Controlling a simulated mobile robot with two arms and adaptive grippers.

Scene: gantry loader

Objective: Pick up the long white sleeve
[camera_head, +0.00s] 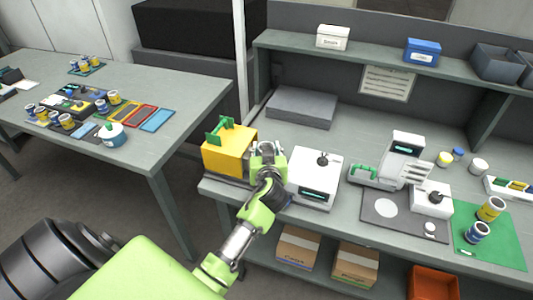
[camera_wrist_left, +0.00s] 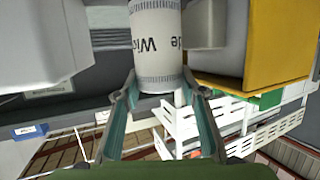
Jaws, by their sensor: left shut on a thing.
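A white sleeve (camera_wrist_left: 157,45) with dark printed lettering and banded ends is between the fingers of my left gripper (camera_wrist_left: 162,98) in the left wrist view. The fingers are shut on its near end, and its far end runs out of the top of the picture. In the head view my left gripper (camera_head: 268,150) is at the bench's left end, between a yellow machine (camera_head: 228,152) and a white device with a black knob (camera_head: 315,178). The gripper hides the sleeve there. My right gripper is in neither view.
A grey flat box (camera_head: 301,109) lies behind. Boxes (camera_head: 298,247) stand on the lower shelf. A side table (camera_head: 190,88) carries several pots and trays.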

